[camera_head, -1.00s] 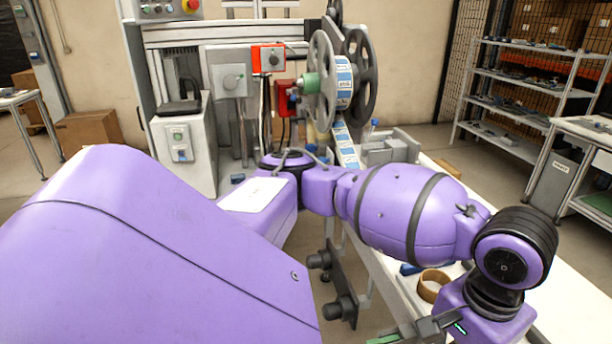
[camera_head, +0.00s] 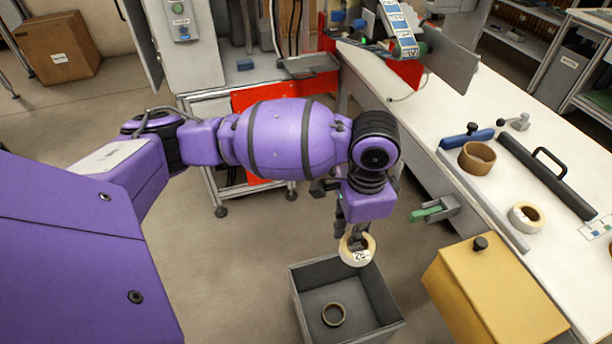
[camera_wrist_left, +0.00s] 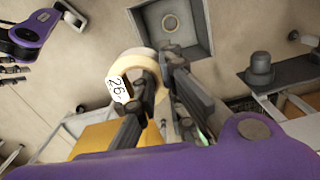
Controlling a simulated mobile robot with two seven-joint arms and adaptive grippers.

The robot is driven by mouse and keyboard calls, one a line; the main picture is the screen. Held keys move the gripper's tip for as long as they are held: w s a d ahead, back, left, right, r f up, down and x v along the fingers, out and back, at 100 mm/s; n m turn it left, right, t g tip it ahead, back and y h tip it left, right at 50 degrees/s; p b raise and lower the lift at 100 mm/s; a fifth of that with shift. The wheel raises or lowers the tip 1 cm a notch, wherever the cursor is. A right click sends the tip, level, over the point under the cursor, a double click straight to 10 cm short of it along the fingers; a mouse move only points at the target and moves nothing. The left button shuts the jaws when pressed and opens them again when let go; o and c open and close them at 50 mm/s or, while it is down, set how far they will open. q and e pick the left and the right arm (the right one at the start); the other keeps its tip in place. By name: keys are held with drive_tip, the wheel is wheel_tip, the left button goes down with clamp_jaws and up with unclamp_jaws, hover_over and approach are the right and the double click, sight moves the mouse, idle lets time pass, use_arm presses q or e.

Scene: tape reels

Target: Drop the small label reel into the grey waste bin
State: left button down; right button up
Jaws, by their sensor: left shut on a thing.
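A small cream label reel (camera_head: 357,250) with a white tag reading "26" is held in my left gripper (camera_head: 356,234). The gripper is shut on it, and the reel hangs below the purple wrist. The grey waste bin (camera_head: 375,300) stands on the floor. In the head view the reel overlaps the bin's far rim and seems higher than it. A dark ring with a pale centre (camera_head: 334,314) lies on the bin's floor. In the left wrist view, the reel (camera_wrist_left: 140,62) is at the fingers (camera_wrist_left: 158,78), and the bin (camera_wrist_left: 143,28) shows beyond it, offset upward.
A yellow box (camera_head: 490,295) stands right of the bin, close to the white table (camera_head: 440,95). A brown tape roll (camera_head: 477,157), a cream roll (camera_head: 526,217) and a dark handled bar (camera_head: 545,175) lie on the table. A green-handled clamp (camera_head: 432,209) sticks out at its edge.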

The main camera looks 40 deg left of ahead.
use_arm(q)
drive_tip(key=w+f+m+b, duration=0.3)
drive_tip(key=f+m+b, duration=0.2)
drive_tip(key=f, duration=0.8)
drive_tip(key=w+f+m+b, duration=0.3)
drive_tip(key=f+m+b, duration=0.3)
drive_tip(key=f, duration=0.8)
drive_tip(key=w+f+m+b, duration=0.4)
drive_tip(key=f+m+b, duration=0.2)
drive_tip(key=f, duration=0.8)
drive_tip(key=b, duration=0.2)
drive_tip(key=shift+a+b, duration=0.2)
drive_tip(key=shift+b, duration=0.2)
use_arm(e)
wheel_tip(320, 180, down, 19)
drive_tip(key=g, duration=0.1)
drive_tip(key=shift+s+f, duration=0.2)
drive_tip(key=shift+s, duration=0.2)
use_arm(q)
drive_tip(key=shift+r, duration=0.1)
drive_tip(key=c, duration=1.8)
unclamp_jaws()
use_arm(e)
drive_tip(key=shift+r, duration=0.1)
use_arm(q)
drive_tip(key=shift+o, duration=0.2)
use_arm(e)
drive_tip(key=shift+w, duration=0.1)
use_arm(q)
drive_tip(key=shift+r, duration=0.1)
